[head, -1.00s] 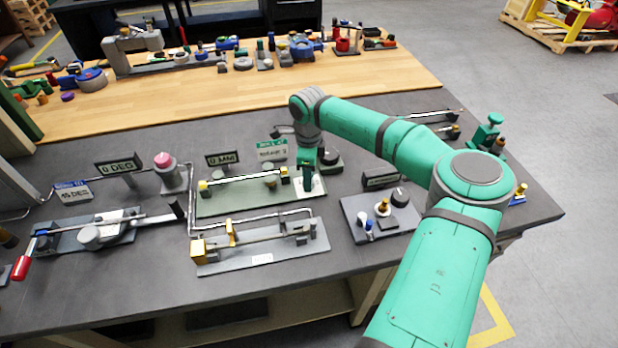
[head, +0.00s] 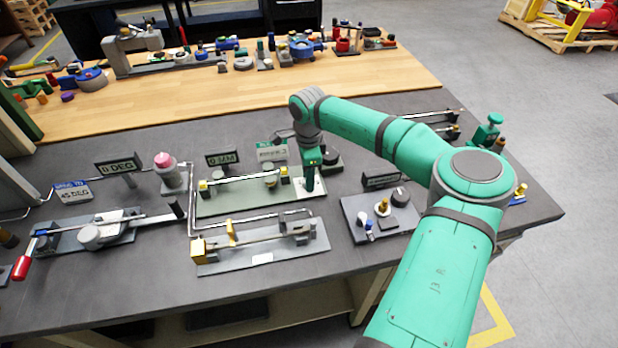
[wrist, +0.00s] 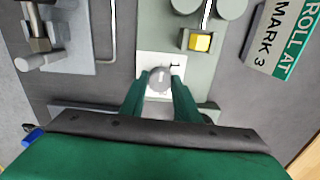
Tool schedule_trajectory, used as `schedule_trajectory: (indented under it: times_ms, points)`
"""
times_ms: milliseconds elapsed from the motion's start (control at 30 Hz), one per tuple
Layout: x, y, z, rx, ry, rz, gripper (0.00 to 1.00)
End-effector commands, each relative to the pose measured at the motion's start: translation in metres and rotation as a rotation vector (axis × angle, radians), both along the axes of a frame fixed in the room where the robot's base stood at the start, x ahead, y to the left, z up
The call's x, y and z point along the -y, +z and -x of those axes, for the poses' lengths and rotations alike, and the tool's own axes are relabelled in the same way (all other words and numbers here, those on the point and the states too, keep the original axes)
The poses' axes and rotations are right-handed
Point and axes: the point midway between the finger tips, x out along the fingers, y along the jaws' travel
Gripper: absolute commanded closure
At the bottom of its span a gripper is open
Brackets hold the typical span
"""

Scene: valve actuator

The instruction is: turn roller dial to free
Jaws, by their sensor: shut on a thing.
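The roller dial (wrist: 159,80) is a small grey round knob with a light pointer line, on a white plate (wrist: 150,62) in the wrist view. My gripper (wrist: 159,84) is shut on the dial, one green finger on each side. In the head view my gripper (head: 310,186) points down at the right end of the green-grey fixture (head: 225,207), and the dial is hidden behind it. A sign (wrist: 284,38) beside the fixture reads "ROLL AT MARK 3" in the wrist view. Yellow blocks (head: 204,186) stand on the fixture near its rod.
A grey fixture with a rod and yellow blocks (head: 262,258) lies in front. A panel with knobs (head: 368,226) is to the right. A "0 DEG" display (head: 118,166) and a pink-topped post (head: 166,161) stand to the left.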

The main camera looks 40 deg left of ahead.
Motion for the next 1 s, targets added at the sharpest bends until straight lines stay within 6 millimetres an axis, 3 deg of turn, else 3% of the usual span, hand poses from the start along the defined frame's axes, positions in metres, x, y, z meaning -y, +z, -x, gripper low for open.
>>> schedule_trajectory:
  times_ms: [33, 67, 133, 567, 1000]
  points:
    - [0.0, -0.002, 0.005, -0.009, 0.004, 0.004, 0.93]
    - [0.0, -0.002, 0.005, -0.009, 0.004, 0.004, 0.69]
    - [0.0, -0.002, 0.004, -0.008, 0.004, 0.003, 0.52]
    - [0.0, 0.008, 0.001, -0.001, 0.0, 0.0, 0.52]
    - [0.001, 0.084, 0.001, -0.002, 0.0, 0.001, 0.52]
